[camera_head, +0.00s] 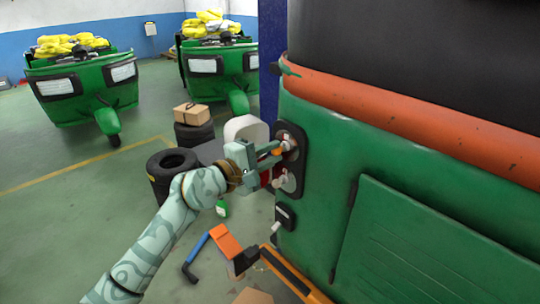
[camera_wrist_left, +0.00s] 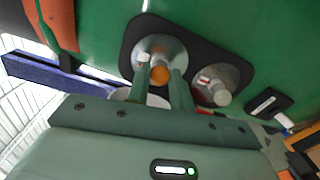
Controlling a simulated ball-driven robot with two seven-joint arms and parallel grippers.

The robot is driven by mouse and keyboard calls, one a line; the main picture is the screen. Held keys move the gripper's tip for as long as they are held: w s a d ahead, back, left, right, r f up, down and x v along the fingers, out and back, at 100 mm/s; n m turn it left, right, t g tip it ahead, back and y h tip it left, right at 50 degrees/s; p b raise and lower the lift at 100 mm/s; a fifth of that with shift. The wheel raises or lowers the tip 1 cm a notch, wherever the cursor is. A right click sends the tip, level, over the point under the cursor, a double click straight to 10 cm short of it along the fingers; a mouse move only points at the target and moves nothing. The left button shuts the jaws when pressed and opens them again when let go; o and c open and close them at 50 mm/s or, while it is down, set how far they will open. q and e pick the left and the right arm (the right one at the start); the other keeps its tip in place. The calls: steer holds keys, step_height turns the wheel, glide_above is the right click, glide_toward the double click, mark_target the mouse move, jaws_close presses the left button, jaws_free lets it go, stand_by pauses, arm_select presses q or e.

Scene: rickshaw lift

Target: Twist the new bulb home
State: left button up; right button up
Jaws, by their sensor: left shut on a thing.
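My left gripper (camera_head: 272,152) reaches the black lamp plate (camera_head: 303,138) on the green rickshaw's side. In the left wrist view, the two fingers of my left gripper (camera_wrist_left: 161,80) reach into the upper round lamp socket (camera_wrist_left: 165,46), on either side of an orange bulb (camera_wrist_left: 160,76). The gripper is shut on this bulb, whose orange shows between the fingers in the head view (camera_head: 277,152). The bulb's base is hidden, so how deep it sits cannot be told. A second round lamp (camera_wrist_left: 222,84) with a whitish bulb (camera_wrist_left: 222,97) is beside it. My right gripper is not in view.
The green rickshaw body (camera_head: 340,150) fills the right side. Below the lamps are a small black fitting (camera_head: 285,214) and an orange and black bar (camera_head: 290,275). Black tyres (camera_head: 172,165), a cardboard box (camera_head: 192,114) and two green rickshaws stand behind. Open floor lies left.

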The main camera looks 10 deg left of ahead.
arm_select(q)
steer(key=shift+r, duration=0.1)
steer(key=shift+m+b, duration=0.5)
steer(key=shift+m, duration=1.5)
steer(key=shift+r+b, duration=0.1)
steer(key=shift+b, duration=0.2)
steer(key=o, duration=0.4)
steer(key=shift+m, duration=0.3)
steer(key=o, duration=0.4)
steer(key=shift+w+d, duration=0.1)
steer(key=shift+c, duration=0.6)
